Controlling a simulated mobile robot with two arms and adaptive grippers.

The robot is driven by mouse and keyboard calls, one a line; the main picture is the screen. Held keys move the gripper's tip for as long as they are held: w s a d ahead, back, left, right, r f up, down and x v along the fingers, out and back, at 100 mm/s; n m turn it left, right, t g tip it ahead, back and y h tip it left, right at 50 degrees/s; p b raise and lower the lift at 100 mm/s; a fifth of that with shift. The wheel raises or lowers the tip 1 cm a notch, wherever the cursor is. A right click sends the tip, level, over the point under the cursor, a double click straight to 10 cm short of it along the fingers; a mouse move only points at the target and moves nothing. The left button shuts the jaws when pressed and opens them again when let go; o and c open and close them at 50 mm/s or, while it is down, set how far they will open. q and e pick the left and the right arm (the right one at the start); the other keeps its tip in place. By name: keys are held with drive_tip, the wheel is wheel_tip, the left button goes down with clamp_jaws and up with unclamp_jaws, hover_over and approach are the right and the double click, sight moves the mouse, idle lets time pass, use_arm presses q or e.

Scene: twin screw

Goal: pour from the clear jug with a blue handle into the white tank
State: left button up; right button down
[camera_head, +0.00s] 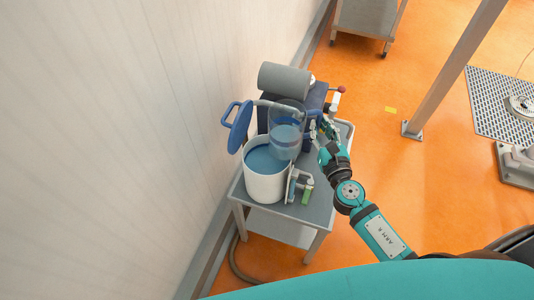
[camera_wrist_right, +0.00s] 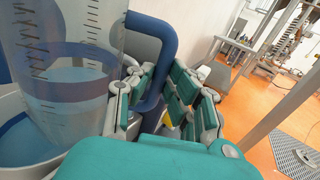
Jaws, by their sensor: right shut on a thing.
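The clear jug (camera_head: 285,137) holds blue liquid and has graduation marks in the right wrist view (camera_wrist_right: 75,60). Its blue handle (camera_wrist_right: 167,55) runs down between the fingers of my right gripper (camera_head: 324,130), which is shut on it. The white tank (camera_head: 265,188) stands open on a grey cart, with blue liquid inside. In the head view the jug overlaps the tank's back right rim; it looks roughly upright, and I see no stream. In the wrist view the tank's pale rim lies behind the jug's lower part. My left gripper is not in view.
A blue lid (camera_head: 239,126) stands open at the tank's left. A grey cylinder (camera_head: 284,80) lies behind on the machine. Small fittings with a green part (camera_head: 307,196) are at the tank's right.

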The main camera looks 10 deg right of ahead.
sight(321, 117)
drive_tip(key=shift+r, duration=0.2)
wheel_tip(321, 117, up, 3)
drive_tip(key=p, duration=0.3)
drive_tip(key=shift+f, duration=0.1)
idle(0.4)
